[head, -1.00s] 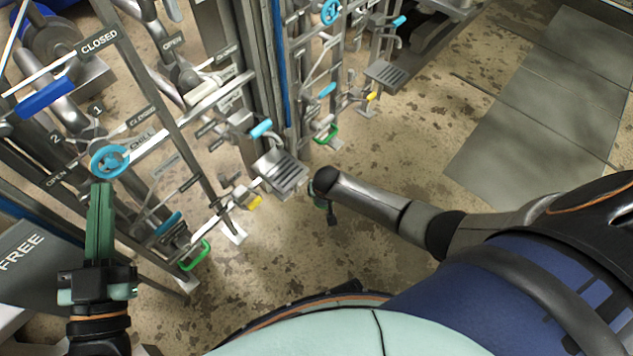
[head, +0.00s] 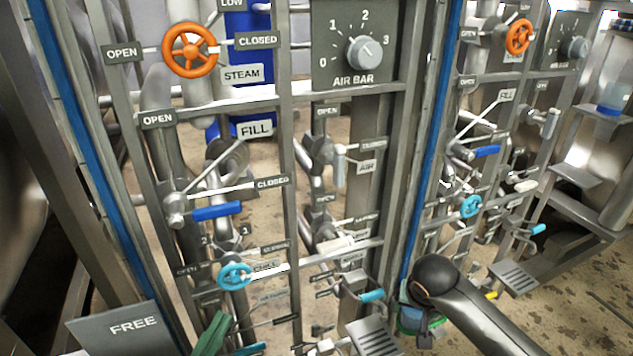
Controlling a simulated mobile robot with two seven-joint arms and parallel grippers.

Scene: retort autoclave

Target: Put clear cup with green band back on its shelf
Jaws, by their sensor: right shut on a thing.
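My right gripper (head: 424,338) is at the lower middle, mostly hidden behind my own dark round wrist joint. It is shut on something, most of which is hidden. A pale, see-through edge with a green band shows beside the wrist, which fits the clear cup with green band (head: 408,322). Its tilt cannot be made out. My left gripper (head: 211,335) shows only its green fingertips at the bottom edge, close together and with nothing visible in them. It is in front of the left valve panel.
A small shelf (head: 598,114) at the far right bears a clear cup with blue (head: 613,96). Slotted metal trays (head: 374,338) (head: 513,277) jut from the panels. Valve handles, levers and a FREE plate (head: 125,327) crowd the left and middle. Open floor shows at lower right.

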